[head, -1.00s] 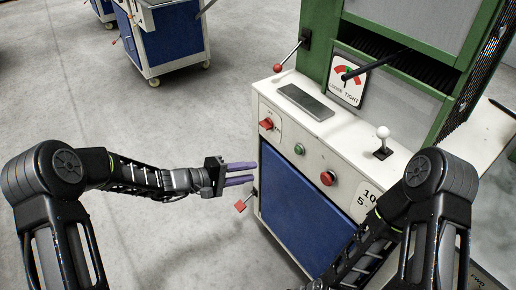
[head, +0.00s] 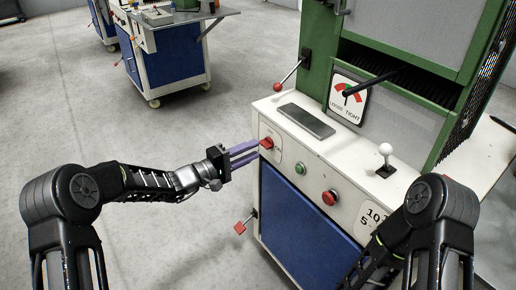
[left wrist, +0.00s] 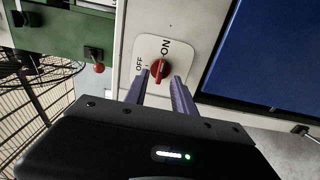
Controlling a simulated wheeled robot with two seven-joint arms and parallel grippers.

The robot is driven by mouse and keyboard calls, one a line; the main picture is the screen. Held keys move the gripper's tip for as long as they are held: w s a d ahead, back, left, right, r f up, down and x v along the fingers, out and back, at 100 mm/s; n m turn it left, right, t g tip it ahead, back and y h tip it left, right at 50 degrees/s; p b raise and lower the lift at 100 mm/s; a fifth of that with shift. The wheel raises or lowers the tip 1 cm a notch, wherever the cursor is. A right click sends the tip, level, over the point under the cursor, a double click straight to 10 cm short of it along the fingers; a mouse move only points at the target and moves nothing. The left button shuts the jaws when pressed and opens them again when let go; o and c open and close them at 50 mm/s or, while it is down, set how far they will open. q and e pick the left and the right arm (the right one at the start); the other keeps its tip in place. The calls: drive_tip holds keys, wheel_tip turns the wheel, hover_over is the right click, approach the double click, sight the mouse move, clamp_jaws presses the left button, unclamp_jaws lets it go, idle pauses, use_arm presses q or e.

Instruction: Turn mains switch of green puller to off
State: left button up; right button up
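The green puller (head: 318,35) has a white front panel with a red mains switch (head: 266,143) at its left end. In the left wrist view the red switch knob (left wrist: 158,69) sits on a white plate (left wrist: 151,50) marked OFF and ON. The knob appears turned toward ON, though it is small in the view. My left gripper (head: 257,150) is open, its purple fingers pointing at the switch. In the left wrist view its fingertips (left wrist: 160,77) lie on either side of the knob; contact cannot be told. My right gripper is not visible.
A green button (head: 299,168) and a red button (head: 329,197) sit right of the switch. A red-handled lever (head: 240,228) sticks out below it. A white-knobbed lever (head: 385,150) stands on the top. Open floor lies to the left.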

sight(266, 144)
use_arm(q)
drive_tip(key=x, duration=0.3)
drive_tip(key=shift+c, duration=0.4)
clamp_jaws()
